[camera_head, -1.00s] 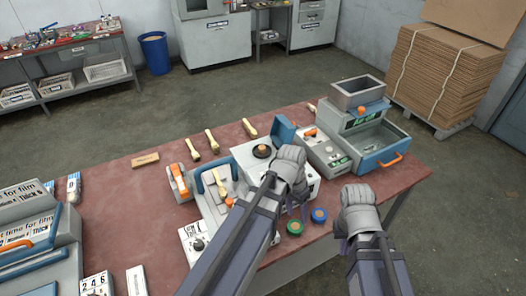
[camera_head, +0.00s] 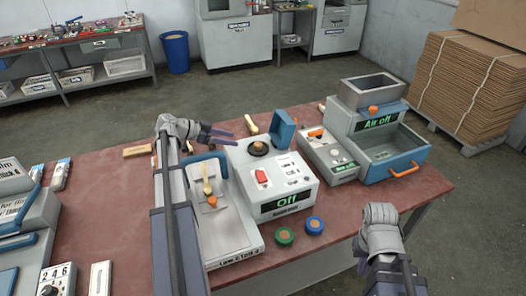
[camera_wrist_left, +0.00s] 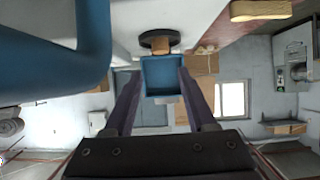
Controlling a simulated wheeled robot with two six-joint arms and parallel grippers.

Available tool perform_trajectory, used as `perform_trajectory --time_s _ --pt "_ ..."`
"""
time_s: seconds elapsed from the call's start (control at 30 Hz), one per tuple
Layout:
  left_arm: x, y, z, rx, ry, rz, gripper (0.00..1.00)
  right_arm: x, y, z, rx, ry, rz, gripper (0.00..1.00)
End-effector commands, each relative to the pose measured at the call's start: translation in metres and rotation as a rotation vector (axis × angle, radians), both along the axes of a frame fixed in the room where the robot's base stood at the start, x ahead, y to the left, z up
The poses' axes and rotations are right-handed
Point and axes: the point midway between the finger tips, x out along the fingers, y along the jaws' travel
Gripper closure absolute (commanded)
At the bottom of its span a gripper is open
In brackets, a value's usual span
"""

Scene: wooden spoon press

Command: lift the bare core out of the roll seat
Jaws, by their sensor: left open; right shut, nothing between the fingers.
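The bare core (camera_head: 259,147) is a short brown cylinder. It stands in the round black roll seat (camera_head: 250,152) on top of the grey machine marked "Off" (camera_head: 285,188). My left gripper (camera_head: 234,138) is open and empty, to the left of the core and apart from it, fingers pointing right. In the left wrist view the core (camera_wrist_left: 160,45) and black seat (camera_wrist_left: 160,34) lie just beyond the fingertips, and the blue lid (camera_wrist_left: 161,77) shows between the fingers. The lid (camera_head: 283,130) stands raised behind the seat. My right gripper (camera_head: 380,213) is shut and empty at the table's front right.
A blue-handled press (camera_head: 215,220) holding a wooden spoon (camera_head: 207,182) stands left of the machine. A grey hopper machine marked "Air off" (camera_head: 375,122) is at the right.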

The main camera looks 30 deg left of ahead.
Motion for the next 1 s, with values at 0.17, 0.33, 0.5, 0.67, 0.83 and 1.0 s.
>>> perform_trajectory --time_s 0.17,0.33,0.5,0.67,0.83,1.0 --pt "-0.001 0.005 0.000 0.003 -0.014 0.004 0.44 0.000 0.000 -0.002 0.000 0.000 0.000 1.00" --pt "0.006 -0.002 -0.008 0.003 -0.013 0.001 0.44 0.000 0.000 -0.009 0.000 0.000 0.000 1.00" --pt "0.023 -0.017 -0.022 0.003 -0.011 0.001 0.44 0.000 0.000 -0.023 0.000 0.000 0.000 1.00" --pt "0.040 -0.031 -0.034 0.003 -0.011 0.001 0.44 0.000 0.000 -0.035 0.000 0.000 0.000 1.00" --pt "0.045 -0.035 -0.034 0.002 -0.011 0.002 0.44 0.000 0.000 -0.035 0.000 0.000 0.000 1.00" --pt "0.049 -0.039 -0.040 0.002 -0.011 0.001 0.44 0.000 0.000 -0.041 0.000 0.000 0.000 1.00"
